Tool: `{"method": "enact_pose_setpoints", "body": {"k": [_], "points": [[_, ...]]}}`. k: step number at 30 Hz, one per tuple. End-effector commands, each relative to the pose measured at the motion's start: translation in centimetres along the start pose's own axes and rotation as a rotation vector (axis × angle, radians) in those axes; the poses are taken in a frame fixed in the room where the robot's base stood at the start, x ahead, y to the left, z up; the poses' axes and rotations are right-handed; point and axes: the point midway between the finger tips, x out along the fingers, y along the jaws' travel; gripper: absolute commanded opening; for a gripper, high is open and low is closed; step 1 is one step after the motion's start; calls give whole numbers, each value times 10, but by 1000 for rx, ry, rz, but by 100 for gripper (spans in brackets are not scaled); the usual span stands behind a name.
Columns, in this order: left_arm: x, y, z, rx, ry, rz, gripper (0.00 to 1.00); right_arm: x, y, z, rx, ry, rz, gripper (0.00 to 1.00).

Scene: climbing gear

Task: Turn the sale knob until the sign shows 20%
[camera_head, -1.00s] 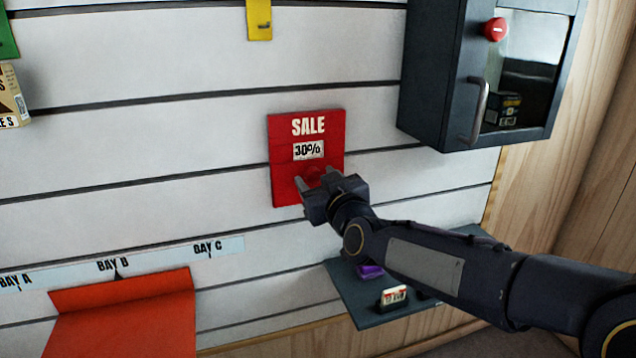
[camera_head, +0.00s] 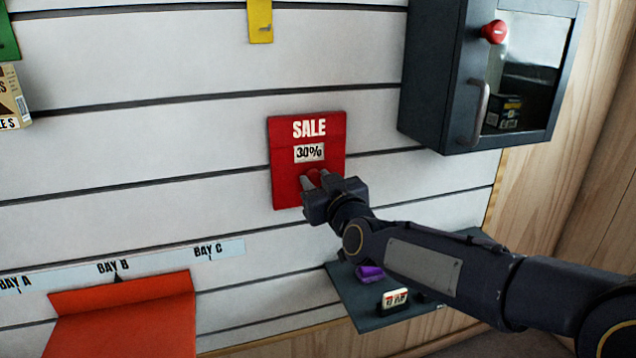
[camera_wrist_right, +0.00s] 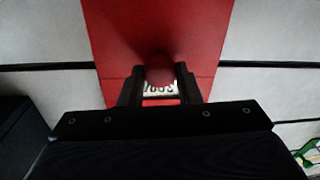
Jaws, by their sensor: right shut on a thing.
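The red sale sign (camera_head: 284,155) hangs on the white slatted wall, and its small window (camera_head: 309,152) reads 30%. The red round sale knob (camera_head: 314,176) is on the sign's lower part, below the window. My right gripper (camera_head: 315,179) is at the sign, shut on the knob with one finger on each side. In the right wrist view the knob (camera_wrist_right: 159,70) sits between the fingertips, with the window (camera_wrist_right: 160,88) partly visible upside down behind it. My left gripper is not in view.
A dark cabinet (camera_head: 431,75) with a glass door, handle and red button (camera_head: 494,31) is at upper right. A dark shelf (camera_head: 350,298) with a purple item (camera_head: 369,273) is below my right arm. An orange tray (camera_head: 130,315) is at lower left.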

Motion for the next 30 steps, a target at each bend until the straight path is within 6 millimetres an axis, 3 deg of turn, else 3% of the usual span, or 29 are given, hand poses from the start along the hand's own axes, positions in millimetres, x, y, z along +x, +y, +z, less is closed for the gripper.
{"method": "enact_pose_setpoints", "body": {"k": [8, 30], "points": [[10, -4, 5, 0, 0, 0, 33, 0, 0, 3, 175, 12, 2, 8], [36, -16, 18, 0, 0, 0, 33, 0, 0, 4, 873, 61, 9, 8]]}}
